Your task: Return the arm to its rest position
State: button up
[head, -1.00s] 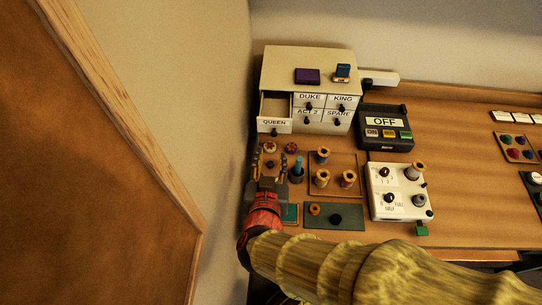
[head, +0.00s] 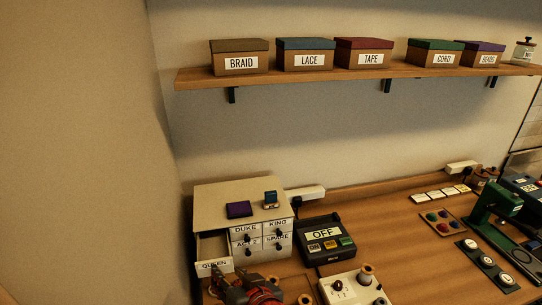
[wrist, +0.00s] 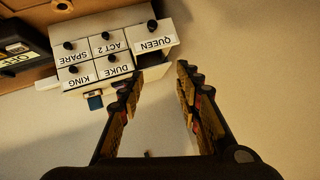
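My gripper (wrist: 160,100) is open in the wrist view, its two fingers apart with nothing between them. In the head view it shows at the bottom left (head: 246,291), just in front of the small cream drawer cabinet (head: 207,205). The cabinet's QUEEN drawer (head: 213,266) is pulled out; the DUKE, KING, ACT 2 and SPARE drawers look shut. The wrist view shows the cabinet upside down, with the QUEEN drawer (wrist: 155,42) close beyond the fingers. The rest of my arm is mostly out of the head view.
A purple block (head: 239,209) and a small blue-topped item (head: 270,198) lie on the cabinet. A dark device reading OFF (head: 325,240) and a white control box (head: 352,288) stand to its right. A shelf (head: 350,77) with labelled boxes hangs above. The wall is close on the left.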

jog(key=s+d+r+m+g+h, duration=0.1)
jog(key=s+d, duration=0.3)
jog(key=d, duration=0.5)
jog(key=s+d+m+g+h, duration=0.1)
jog(key=s+d+g+h, duration=0.1)
jog(key=d, duration=0.8)
jog(key=s+d+r+g+h, duration=0.1)
jog(key=s+d+h, duration=0.2)
jog(key=s+d, duration=0.3)
jog(key=d, duration=0.3)
jog(key=shift+d+r+m, duration=0.3)
jog(key=shift+m, duration=0.1)
jog(key=shift+w, duration=0.1)
